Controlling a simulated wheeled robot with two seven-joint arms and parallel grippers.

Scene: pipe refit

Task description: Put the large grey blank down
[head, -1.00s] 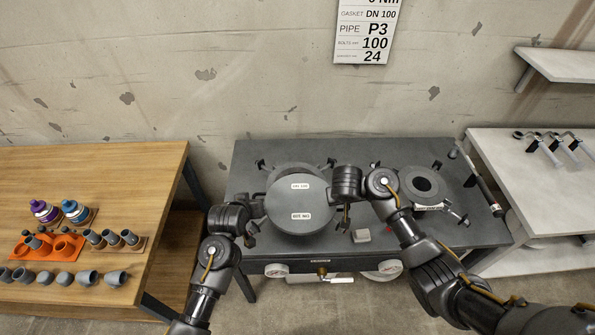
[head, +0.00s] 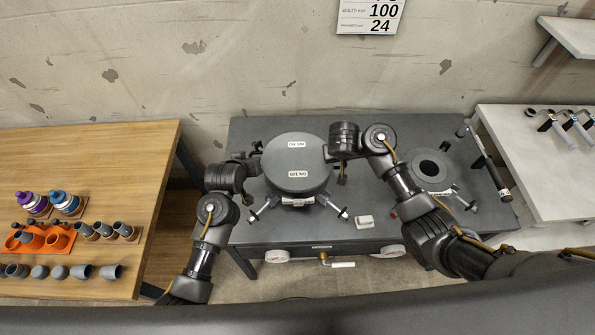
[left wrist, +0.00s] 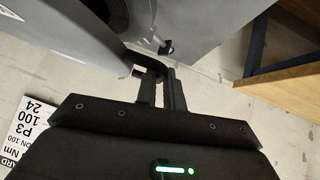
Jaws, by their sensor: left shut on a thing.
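The large grey blank (head: 297,180) is a thick round disc with two white labels on top. In the head view it lies level over the left fixture on the dark bench and hides most of it. I cannot tell whether it touches the fixture. My left gripper (head: 257,167) is at the blank's left edge. In the left wrist view my left gripper (left wrist: 162,88) is shut on a dark bent handle (left wrist: 146,62) beside the grey blank (left wrist: 70,30). My right gripper (head: 331,155) is at the blank's right edge; its fingers are too hidden to read.
The left fixture's bolted arms (head: 265,209) stick out below the blank. A second round flange (head: 430,168) stands to the right on the dark bench (head: 375,235). A small pale block (head: 364,221) lies in front. A wooden table (head: 150,160) with fittings is left.

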